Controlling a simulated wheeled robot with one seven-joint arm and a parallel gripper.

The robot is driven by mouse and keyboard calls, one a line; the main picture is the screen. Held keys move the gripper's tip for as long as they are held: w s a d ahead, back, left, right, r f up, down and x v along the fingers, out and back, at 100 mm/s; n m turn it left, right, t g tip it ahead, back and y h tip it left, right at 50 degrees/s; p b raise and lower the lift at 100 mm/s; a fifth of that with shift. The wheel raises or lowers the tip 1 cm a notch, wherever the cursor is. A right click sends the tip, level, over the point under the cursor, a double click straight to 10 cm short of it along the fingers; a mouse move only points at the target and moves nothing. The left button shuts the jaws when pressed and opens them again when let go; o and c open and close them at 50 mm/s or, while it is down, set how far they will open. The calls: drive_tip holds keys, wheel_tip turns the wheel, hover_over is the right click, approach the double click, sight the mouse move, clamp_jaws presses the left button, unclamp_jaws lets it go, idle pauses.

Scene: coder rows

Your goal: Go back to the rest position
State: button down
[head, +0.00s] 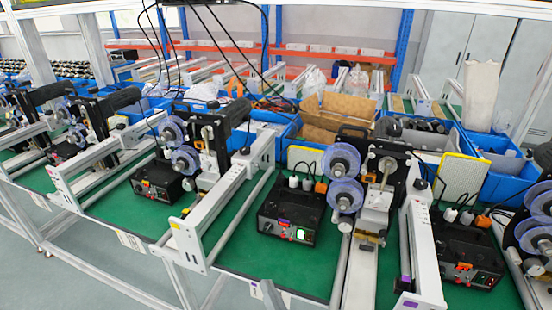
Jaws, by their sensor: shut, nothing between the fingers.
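My gripper and arm do not show in the head view. A coder machine (386,190) with two clear blue reels (344,160) stands on the green bench at centre right. A black control box (287,220) with a small green display sits to the left of it. Another coder (210,140) stands further left, with its own black control box (157,182). A further control box (467,258) and part of another coder (536,215) are at the right edge.
The green bench top (290,268) has bare patches between the white rails (186,240). Blue bins (505,180), a cardboard box (335,120) and hanging black cables are behind. Grey floor (75,275) is open at the lower left.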

drive_tip(key=s+d+r+h, duration=0.1)
drive_tip(key=s+d+h, duration=0.1)
drive_tip(key=s+d, duration=0.5)
drive_tip(key=s+d+r+h+b, duration=0.1)
drive_tip(key=s+d, duration=0.6)
drive_tip(key=s, duration=0.9)
drive_tip(key=s+d+r+n+g+h, duration=0.1)
drive_tip(key=s+d+r+h, duration=0.2)
drive_tip(key=s+d, duration=0.4)
drive_tip(key=s, duration=0.5)
drive_tip(key=shift+s+d+r+h+b, duration=0.2)
drive_tip(key=shift+s+d+h+b, duration=0.1)
drive_tip(key=shift+s+h, duration=0.1)
